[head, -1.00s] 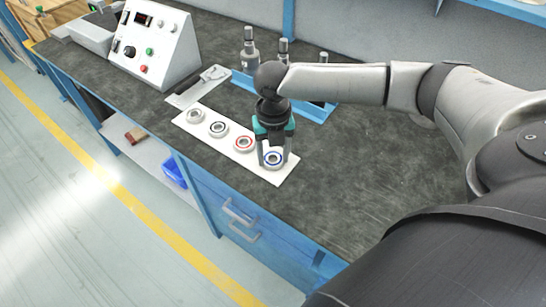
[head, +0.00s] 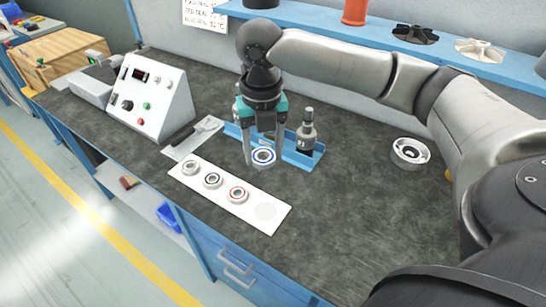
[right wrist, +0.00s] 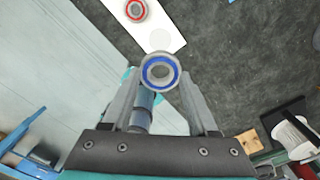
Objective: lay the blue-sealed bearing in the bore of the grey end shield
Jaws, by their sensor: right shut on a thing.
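The blue-sealed bearing (head: 263,163) is held above the bench between the fingertips of my right gripper (head: 264,157). In the right wrist view the bearing (right wrist: 160,86) shows face-on, its blue ring between the two fingers. The grey end shield (head: 397,159), a round flanged part with a dark centre, lies on the bench to the right, well apart from the gripper. A sliver of it shows at the right edge of the right wrist view. My left gripper is not in view.
The white strip (head: 278,224) holds a red-sealed bearing (head: 237,195), a black-sealed bearing (head: 212,181) and a plain grey one (head: 190,168). Its right spot is bare. The bench before the end shield is clear.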

